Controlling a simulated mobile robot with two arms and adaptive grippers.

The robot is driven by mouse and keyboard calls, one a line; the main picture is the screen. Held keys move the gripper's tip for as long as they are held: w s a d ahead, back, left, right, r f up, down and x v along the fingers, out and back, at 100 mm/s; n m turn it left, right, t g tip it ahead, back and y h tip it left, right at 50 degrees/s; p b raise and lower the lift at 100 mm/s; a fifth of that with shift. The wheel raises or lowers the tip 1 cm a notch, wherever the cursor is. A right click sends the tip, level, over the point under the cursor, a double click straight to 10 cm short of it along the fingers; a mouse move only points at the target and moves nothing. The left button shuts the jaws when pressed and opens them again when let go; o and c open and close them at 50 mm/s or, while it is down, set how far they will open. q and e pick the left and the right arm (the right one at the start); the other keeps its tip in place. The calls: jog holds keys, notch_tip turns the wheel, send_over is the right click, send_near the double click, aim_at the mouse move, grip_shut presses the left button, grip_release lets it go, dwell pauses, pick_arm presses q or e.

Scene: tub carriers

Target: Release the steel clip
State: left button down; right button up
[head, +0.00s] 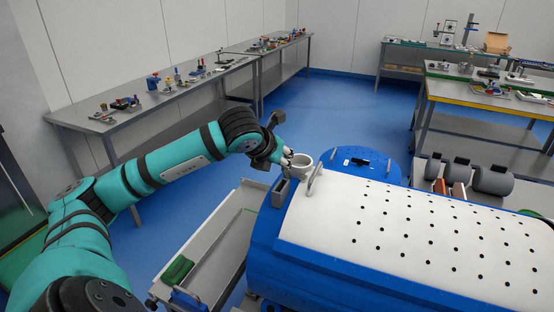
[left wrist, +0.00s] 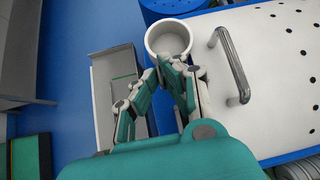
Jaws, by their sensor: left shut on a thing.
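My left gripper (head: 287,158) is shut at the near rim of a white round cup (head: 303,166). In the left wrist view, the fingertips of my left gripper (left wrist: 167,65) come together over the cup's near edge (left wrist: 153,40). The steel clip is too small or too covered by the fingers to make out; it appears to be what they hold. The cup stands upright and its visible inside looks empty. I cannot tell whether the fingers touch it. My right gripper is in neither view.
A metal handle (left wrist: 236,70) rises beside the cup on the white perforated top (head: 420,230). A long grey tray (head: 222,232) with a green item lies at left. Benches with small parts (head: 165,92) line the walls.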

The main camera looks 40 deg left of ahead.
pick_arm(q)
jog(key=shift+w+d+m+g+y, duration=0.25)
jog(key=shift+d+m+y, duration=0.35)
jog(key=shift+y, duration=0.4)
jog(key=shift+s, duration=0.1)
jog(key=c, duration=1.5)
grip_release()
jog(key=v, duration=1.2)
jog(key=shift+d, duration=0.1)
